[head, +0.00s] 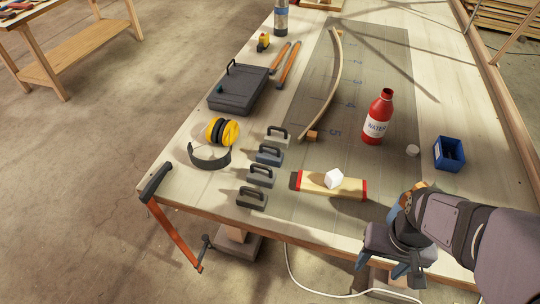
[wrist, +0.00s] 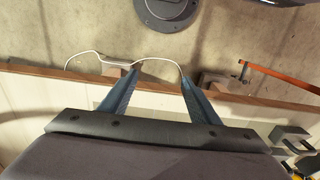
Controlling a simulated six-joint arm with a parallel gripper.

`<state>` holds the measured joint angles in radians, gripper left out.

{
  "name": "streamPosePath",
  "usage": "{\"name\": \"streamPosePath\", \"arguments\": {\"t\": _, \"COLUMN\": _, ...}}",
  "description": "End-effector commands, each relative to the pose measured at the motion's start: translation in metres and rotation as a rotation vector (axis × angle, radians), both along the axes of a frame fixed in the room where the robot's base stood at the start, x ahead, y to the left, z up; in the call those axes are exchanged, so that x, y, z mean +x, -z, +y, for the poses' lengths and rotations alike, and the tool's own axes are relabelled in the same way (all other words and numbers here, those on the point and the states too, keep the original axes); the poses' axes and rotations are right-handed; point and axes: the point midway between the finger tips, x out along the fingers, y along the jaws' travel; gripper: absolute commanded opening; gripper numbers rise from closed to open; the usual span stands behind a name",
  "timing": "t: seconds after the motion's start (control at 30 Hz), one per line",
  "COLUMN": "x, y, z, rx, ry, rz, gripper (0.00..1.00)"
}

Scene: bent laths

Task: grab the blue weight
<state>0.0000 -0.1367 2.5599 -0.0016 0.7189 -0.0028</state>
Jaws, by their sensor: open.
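The blue weight (head: 269,155) is a blue-grey block with a dark handle on top. In the head view it stands upright on the bench, second from the far end of a row of similar weights. My gripper (head: 393,273) is at the bench's near edge, low on the right, well to the right of and nearer than the blue weight. In the wrist view my gripper (wrist: 158,77) is open, with nothing between its two blue fingers, over the bench edge and floor. I cannot make out the blue weight there.
A red bottle (head: 377,117) and blue box (head: 449,154) stand behind.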

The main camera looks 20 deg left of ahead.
Motion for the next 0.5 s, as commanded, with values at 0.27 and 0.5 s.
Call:
{"name": "streamPosePath", "arguments": {"t": 0.27, "x": 0.002, "y": -0.02, "z": 0.0, "rx": 0.0, "ry": 0.0, "rz": -0.006, "gripper": 0.56}}
{"name": "streamPosePath", "arguments": {"t": 0.5, "x": 0.001, "y": -0.052, "z": 0.0, "rx": 0.0, "ry": 0.0, "rz": -0.006, "gripper": 0.56}}
